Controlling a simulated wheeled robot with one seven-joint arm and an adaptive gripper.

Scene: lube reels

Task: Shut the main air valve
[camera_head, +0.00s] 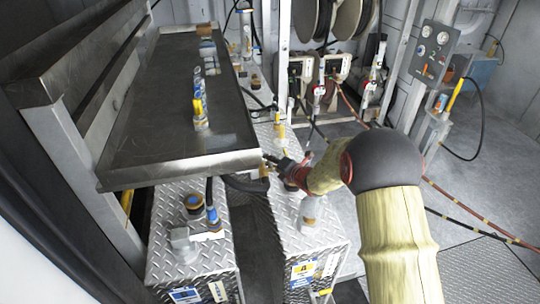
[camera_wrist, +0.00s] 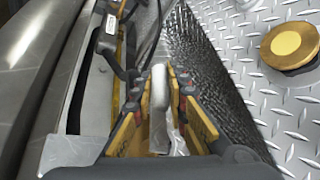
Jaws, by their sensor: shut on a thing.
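My gripper (camera_wrist: 160,100) has yellow finger pads, one on each side of a pale grey, rounded lever-like piece (camera_wrist: 159,112), and is shut on it. I take this piece to be the main air valve's handle, but its body is hidden below the fingers and the wrist. In the head view my gripper (camera_head: 272,163) is at the right front edge of the steel bench, above the tread-plate tanks. The held piece is too small and covered to make out there.
The steel bench (camera_head: 150,130) lies close on the left. Tread-plate tanks with caps (camera_head: 194,204) stand below. A black hose (camera_wrist: 130,65) runs beside my fingers. A gold cap (camera_wrist: 290,45) is at the right. Hose reels (camera_head: 352,18) and a gauge panel (camera_head: 433,45) are behind; open floor is right.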

